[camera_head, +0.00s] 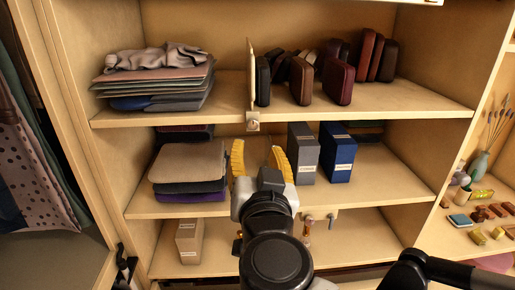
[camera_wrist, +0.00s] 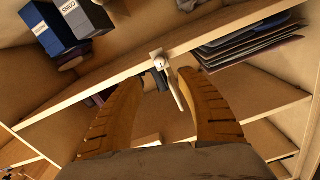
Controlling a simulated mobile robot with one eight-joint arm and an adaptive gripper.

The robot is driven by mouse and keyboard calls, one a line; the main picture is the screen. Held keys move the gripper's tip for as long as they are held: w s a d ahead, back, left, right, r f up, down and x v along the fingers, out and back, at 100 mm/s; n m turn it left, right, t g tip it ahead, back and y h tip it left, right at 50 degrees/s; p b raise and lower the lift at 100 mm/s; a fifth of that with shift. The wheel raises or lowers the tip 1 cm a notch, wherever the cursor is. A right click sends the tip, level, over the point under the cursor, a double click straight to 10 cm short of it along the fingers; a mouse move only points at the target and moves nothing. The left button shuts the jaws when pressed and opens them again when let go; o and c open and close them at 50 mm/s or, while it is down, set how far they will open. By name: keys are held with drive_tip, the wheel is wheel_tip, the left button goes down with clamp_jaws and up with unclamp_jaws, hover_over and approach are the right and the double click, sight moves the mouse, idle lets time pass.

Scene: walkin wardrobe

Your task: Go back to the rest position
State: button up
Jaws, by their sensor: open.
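My gripper (camera_head: 259,160) has two yellow ribbed fingers, spread apart with nothing visible between them. In the head view it is in front of the middle shelf (camera_head: 400,183), left of the grey box (camera_head: 302,153) and right of the folded stack (camera_head: 188,167). In the wrist view the open fingers (camera_wrist: 161,80) flank a small pale fitting (camera_wrist: 158,62) on a shelf edge, with a thin rod-like piece beside it. I cannot tell whether the fingers touch anything.
Upper shelf (camera_head: 420,98) holds folded clothes (camera_head: 155,80), an upright divider (camera_head: 251,75) and dark cases (camera_head: 338,82). A blue box (camera_head: 337,152) stands beside the grey one. A beige box (camera_head: 189,241) is below. Hanging clothes (camera_head: 35,150) are left; small items (camera_head: 480,212) sit right.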

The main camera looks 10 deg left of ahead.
drive_tip(key=w+d+f+m+g+h+b, duration=0.15)
drive_tip(key=d+f+g+h+b, duration=0.35)
drive_tip(key=d+f+b, duration=1.15)
drive_tip(key=s+d+f+g+b, duration=0.1)
drive_tip(key=s+d+f+b, duration=0.2)
drive_tip(key=f, duration=0.7)
drive_tip(key=s+d+f+n+g+b, duration=0.1)
drive_tip(key=s+d+f+g+b, duration=0.1)
drive_tip(key=f, duration=0.8)
drive_tip(key=s+d+f+g+b, duration=0.2)
drive_tip(key=s+d+f+b, duration=0.2)
drive_tip(key=f, duration=0.6)
drive_tip(key=shift+s+d+y, duration=0.3)
drive_tip(key=shift+s+d, duration=0.4)
drive_tip(key=shift+s, duration=0.2)
drive_tip(key=shift+f+n, duration=0.1)
drive_tip(key=shift+n, duration=0.15)
